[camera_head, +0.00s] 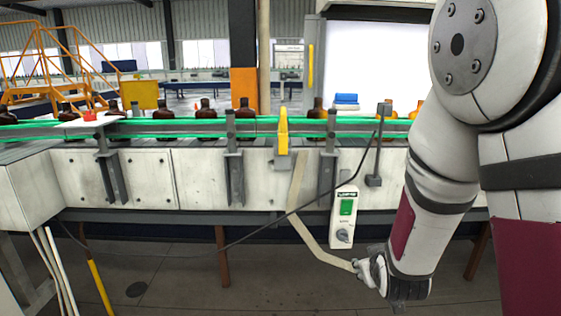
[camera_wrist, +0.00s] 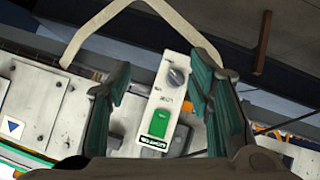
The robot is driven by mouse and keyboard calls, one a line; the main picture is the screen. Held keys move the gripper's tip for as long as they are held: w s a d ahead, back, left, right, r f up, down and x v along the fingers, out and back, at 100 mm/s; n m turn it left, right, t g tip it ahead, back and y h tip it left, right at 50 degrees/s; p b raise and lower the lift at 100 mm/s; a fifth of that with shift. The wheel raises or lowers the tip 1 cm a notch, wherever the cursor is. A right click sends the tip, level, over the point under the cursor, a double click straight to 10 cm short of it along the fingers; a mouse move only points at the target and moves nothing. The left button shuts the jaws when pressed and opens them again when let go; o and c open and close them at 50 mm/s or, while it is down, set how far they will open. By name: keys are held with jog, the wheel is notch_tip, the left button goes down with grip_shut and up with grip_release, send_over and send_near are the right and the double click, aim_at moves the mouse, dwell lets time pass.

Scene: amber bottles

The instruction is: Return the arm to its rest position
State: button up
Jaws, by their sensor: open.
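My arm (camera_head: 430,190) fills the right side of the head view. It bends down from a large white joint to the wrist, in front of the conveyor's lower side. My gripper (camera_wrist: 157,82) shows in the wrist view with its two dark green-padded fingers spread apart. It is open and nothing is held. In the head view the fingers cannot be made out clearly. Beyond the fingers, a pale control box (camera_wrist: 164,99) with a green switch and a dark knob shows in the gap. The same control box (camera_head: 343,216) hangs on the conveyor front, left of my forearm.
A conveyor with green rails (camera_head: 180,122) runs across the head view. Several amber bottles (camera_head: 207,107) stand on it. A yellow bracket (camera_head: 283,130) and grey posts rise at its front edge. A dark cable (camera_head: 255,231) hangs before it. Open floor (camera_head: 190,275) shows below.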

jog(key=s+a+r+m+g+y, duration=0.1)
jog(key=s+r+g, duration=0.3)
jog(key=s, duration=0.9)
jog(key=s+a+r+m+g, duration=0.15)
jog(key=s+r, duration=0.45)
jog(key=s, duration=0.6)
jog(key=s+r+g+y, duration=0.1)
jog(key=s+r+g, duration=0.35)
jog(key=s, duration=0.85)
notch_tip(320, 180, up, 22)
jog(key=t+p, duration=0.4)
jog(key=p, duration=1.6)
jog(key=shift+s+a+r, duration=0.15)
jog(key=shift+s+r, duration=0.05)
jog(key=shift+r, duration=0.05)
